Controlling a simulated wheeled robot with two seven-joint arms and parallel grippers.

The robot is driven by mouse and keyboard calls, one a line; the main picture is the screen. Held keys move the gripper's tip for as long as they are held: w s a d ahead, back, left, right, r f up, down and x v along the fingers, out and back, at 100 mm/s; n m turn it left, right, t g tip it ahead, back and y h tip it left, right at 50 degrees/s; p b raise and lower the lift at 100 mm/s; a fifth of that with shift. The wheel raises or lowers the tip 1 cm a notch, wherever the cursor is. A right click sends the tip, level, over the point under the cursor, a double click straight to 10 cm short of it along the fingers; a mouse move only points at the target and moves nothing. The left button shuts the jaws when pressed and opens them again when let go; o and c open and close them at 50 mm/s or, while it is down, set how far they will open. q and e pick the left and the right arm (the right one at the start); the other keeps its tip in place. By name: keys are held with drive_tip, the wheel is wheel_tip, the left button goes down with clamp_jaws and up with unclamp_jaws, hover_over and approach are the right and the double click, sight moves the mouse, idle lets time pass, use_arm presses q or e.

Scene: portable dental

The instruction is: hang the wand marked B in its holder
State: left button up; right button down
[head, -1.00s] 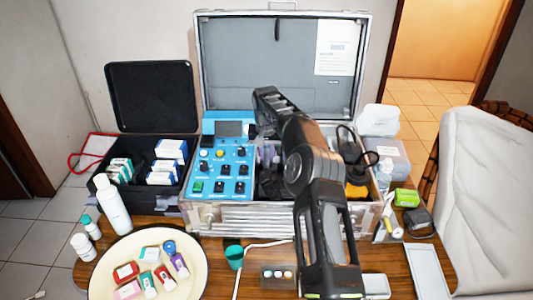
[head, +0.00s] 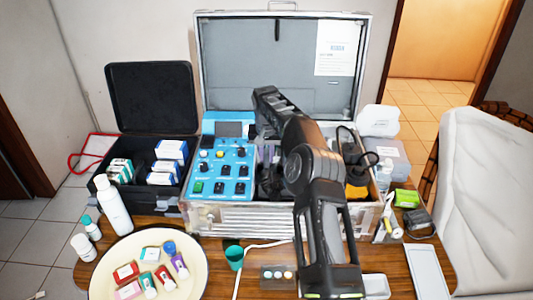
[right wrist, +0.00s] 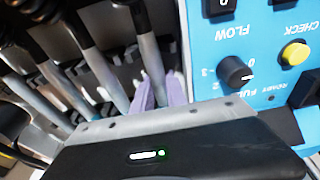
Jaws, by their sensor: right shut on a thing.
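My right gripper reaches into the open metal case, and its lavender fingertips show in the head view (head: 266,153) just right of the blue control panel. In the right wrist view the fingertips (right wrist: 160,92) are shut around a pale grey wand (right wrist: 152,55) with a dark upper part. No letter is readable on it, so I cannot tell whether it is marked B. Other wands (right wrist: 104,72) stand beside it along a dark holder rack (right wrist: 122,68). I cannot tell whether the held wand is seated in the rack. My left gripper is not in view.
The blue panel (head: 222,165) with knobs is close beside the gripper. The case lid (head: 280,65) stands open behind. A black case (head: 150,95) stands left.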

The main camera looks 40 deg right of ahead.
drive_tip(key=shift+w+d+p+v, duration=0.15)
drive_tip(key=shift+w+p+v, duration=0.05)
drive_tip(key=shift+p+v, duration=0.9)
drive_tip(key=shift+w+d+p+v, duration=0.2)
drive_tip(key=shift+p+v, duration=0.7)
drive_tip(key=shift+v, duration=0.4)
drive_tip(key=shift+w+d+p+v, duration=0.15)
drive_tip(key=shift+p+v, duration=0.85)
drive_tip(key=shift+v, duration=0.2)
drive_tip(key=shift+r, duration=0.2)
